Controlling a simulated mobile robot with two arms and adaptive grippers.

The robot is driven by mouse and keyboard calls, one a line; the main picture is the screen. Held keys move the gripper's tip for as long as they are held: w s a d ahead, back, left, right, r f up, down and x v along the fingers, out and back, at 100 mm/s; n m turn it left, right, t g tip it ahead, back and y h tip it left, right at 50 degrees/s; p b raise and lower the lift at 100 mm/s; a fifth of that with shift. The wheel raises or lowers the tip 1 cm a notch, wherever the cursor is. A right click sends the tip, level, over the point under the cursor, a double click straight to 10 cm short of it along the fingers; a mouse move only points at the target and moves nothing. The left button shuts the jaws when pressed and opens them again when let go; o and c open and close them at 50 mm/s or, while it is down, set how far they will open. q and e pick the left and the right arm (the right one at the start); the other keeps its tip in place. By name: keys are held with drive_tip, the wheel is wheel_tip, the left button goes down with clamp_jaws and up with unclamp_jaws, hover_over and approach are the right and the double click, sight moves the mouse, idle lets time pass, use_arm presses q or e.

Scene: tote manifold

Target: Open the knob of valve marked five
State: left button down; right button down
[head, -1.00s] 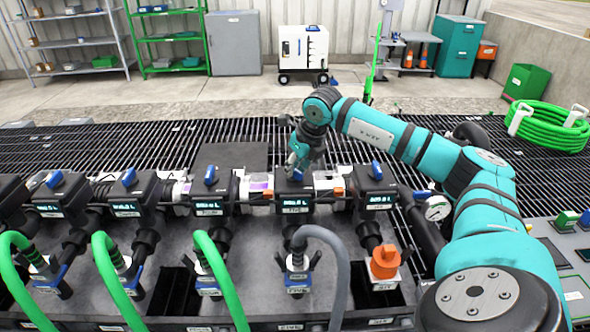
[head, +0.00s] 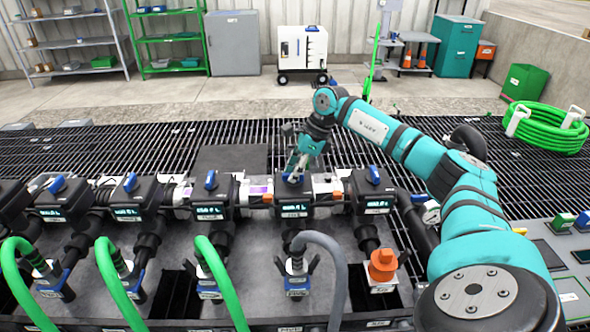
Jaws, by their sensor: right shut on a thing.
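A row of black valve boxes with blue knobs and small lit displays runs across the manifold. My right gripper (head: 293,176) points down at the box (head: 293,204) above the grey hose and is shut on its blue knob (head: 291,178). The fingers partly hide that knob. The neighbouring blue knobs, one to the right (head: 374,174) and one to the left (head: 210,179), are uncovered. The labels are too small for me to read which box is marked five. My left gripper is not in view.
Green hoses (head: 211,262) and a grey hose (head: 334,262) rise in front of the boxes. An orange cap (head: 383,264) sits on the rightmost outlet. Dark grating (head: 100,150) lies behind the manifold. A coiled green hose (head: 549,128) lies at right.

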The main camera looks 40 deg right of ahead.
drive_tip(key=shift+s+a+f+n, duration=0.1)
drive_tip(key=shift+f+n, duration=0.1)
drive_tip(key=shift+n, duration=0.3)
drive_tip(key=c, duration=1.3)
unclamp_jaws()
drive_tip(key=shift+r, duration=0.1)
drive_tip(key=shift+r, duration=0.1)
drive_tip(key=shift+d+r, duration=0.2)
drive_tip(key=shift+r, duration=0.05)
drive_tip(key=v, duration=1.1)
drive_tip(key=shift+d+r, duration=0.1)
drive_tip(key=shift+r, duration=0.05)
